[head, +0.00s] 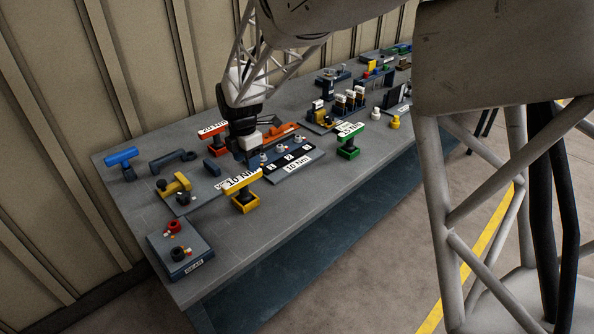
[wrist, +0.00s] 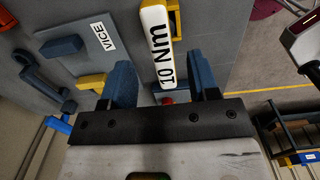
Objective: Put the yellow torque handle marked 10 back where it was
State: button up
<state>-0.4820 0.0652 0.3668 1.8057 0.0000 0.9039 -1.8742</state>
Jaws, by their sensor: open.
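The yellow torque handle (head: 243,202) has a white top bar marked 10 Nm. In the head view it stands upright near the bench's front edge, between the vice plate and a panel of numbered tiles. The wrist view shows its marked bar (wrist: 157,40) running away from the jaws, with its near end in the gap between the fingers. My gripper (head: 246,152) is open and holds nothing, just behind the handle in the head view. Its two blue fingers (wrist: 160,78) are spread in the wrist view. I cannot tell how high they are above the bar.
A red 20 Nm handle (head: 213,142) stands behind my gripper, and a green handle (head: 348,148) to the right. The numbered panel (head: 279,178) also reads 10 Nm. Bare bench lies in front.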

jog(key=s+d+r+m+t, duration=0.1)
jog(key=s+d+r+m, duration=0.55)
jog(key=d, duration=0.45)
jog(key=s+d+r+m, duration=0.5)
jog(key=s+d+m, duration=0.2)
jog(key=d, duration=0.3)
jog(key=s+d+m, duration=0.6)
jog(key=s+m, duration=0.1)
jog(key=s, duration=0.3)
jog(key=s+d+m+t, duration=0.1)
jog(key=s+d+m, duration=0.5)
jog(key=s, duration=0.5)
jog(key=shift+s+d+m+t, duration=0.3)
jog(key=shift+d+m, duration=0.05)
jog(key=shift+d, duration=0.25)
